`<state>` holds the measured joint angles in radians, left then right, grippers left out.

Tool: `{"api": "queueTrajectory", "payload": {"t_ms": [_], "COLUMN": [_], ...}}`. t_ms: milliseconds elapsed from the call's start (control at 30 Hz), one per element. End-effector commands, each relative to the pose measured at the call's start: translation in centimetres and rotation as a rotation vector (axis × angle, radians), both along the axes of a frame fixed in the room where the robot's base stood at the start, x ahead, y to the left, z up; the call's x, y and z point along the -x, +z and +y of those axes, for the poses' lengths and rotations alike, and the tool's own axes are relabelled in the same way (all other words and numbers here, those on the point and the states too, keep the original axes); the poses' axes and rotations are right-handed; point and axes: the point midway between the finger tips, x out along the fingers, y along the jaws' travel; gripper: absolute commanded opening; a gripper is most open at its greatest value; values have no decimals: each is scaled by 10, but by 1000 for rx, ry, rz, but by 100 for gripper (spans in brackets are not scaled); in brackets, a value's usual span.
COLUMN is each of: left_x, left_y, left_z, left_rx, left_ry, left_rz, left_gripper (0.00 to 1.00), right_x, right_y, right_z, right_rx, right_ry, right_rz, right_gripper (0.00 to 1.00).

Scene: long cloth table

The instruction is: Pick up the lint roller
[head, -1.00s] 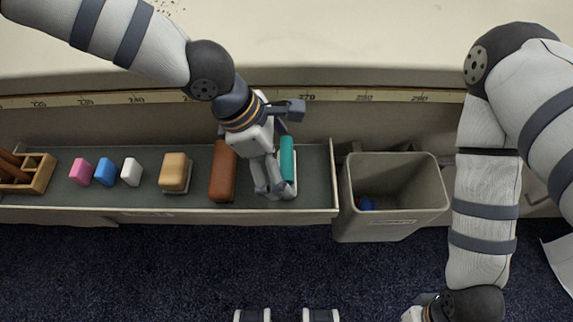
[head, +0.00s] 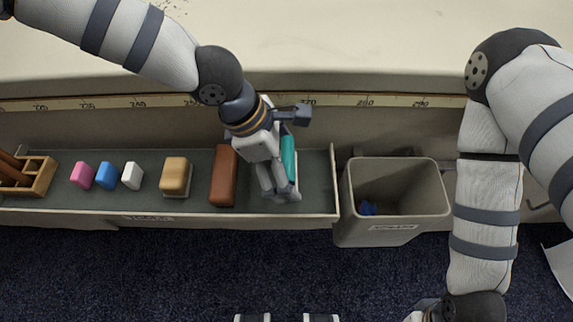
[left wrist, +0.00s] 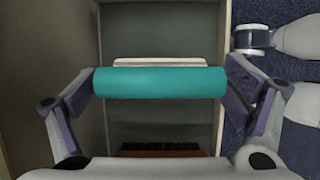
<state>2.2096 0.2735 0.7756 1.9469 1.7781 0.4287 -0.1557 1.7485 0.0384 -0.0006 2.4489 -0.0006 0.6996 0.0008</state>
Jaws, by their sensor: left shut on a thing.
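The lint roller (head: 288,158) shows in the head view as a teal cylinder with a pale strip along its right side. It is at the right end of the long grey tray (head: 60,214). In the left wrist view the teal lint roller (left wrist: 160,83) lies across between the two fingers, one at each end. A pale strip shows just behind it. My left gripper (head: 281,194) is shut on the lint roller. It also shows in the left wrist view (left wrist: 160,92). The gripper hides part of the roller in the head view. My right gripper is out of the picture.
A brown brush (head: 224,176) is just left of my left gripper. Further left are a tan block (head: 175,175), white, blue and pink blocks, and a wooden rack (head: 38,178). A grey bin (head: 393,237) with something blue inside stands right of the tray.

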Motion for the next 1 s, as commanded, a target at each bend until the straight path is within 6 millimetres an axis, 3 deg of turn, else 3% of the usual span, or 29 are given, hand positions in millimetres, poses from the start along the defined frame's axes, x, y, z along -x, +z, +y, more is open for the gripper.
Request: {"api": "queueTrajectory", "payload": {"t_ms": [300,500,700,1000], "left_x": [-1,-1,0,0], "left_y": [88,134,160,165], "left_z": [-1,-1,0,0], "left_rx": [6,5,2,2], "left_ry": [1,-1,-3,-2], "left_rz": [-9,-8,-4,-1], "left_gripper": [62,62,62,62], "right_x": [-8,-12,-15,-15], "right_y": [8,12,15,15], "right_z": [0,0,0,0], "right_rx": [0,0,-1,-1], "right_ry": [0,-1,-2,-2], "right_rz": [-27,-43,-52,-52], "right_gripper": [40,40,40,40]}}
